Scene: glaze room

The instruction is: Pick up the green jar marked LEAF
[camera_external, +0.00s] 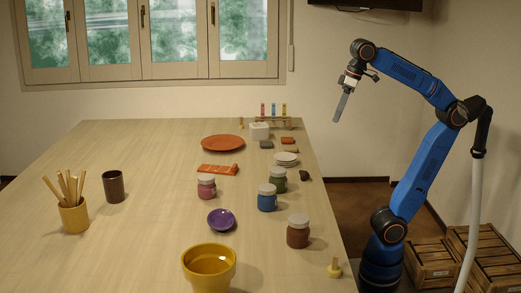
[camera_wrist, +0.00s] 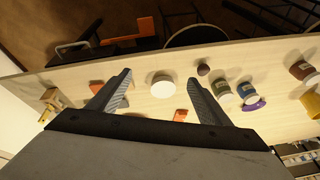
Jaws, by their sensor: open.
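The green jar (camera_external: 278,181) with a pale lid stands upright on the table, just behind the blue jar (camera_external: 267,198). In the wrist view the green jar (camera_wrist: 222,92) is right of my right finger, beside the blue jar (camera_wrist: 247,92). Its marking is too small to read. My gripper (camera_external: 340,108) is open and empty, high above the table's right edge, to the right of and well above the green jar.
A brown jar (camera_external: 298,231) and a pink jar (camera_external: 206,187) stand near the blue jar. A purple bowl (camera_external: 221,219) is nearer the front.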

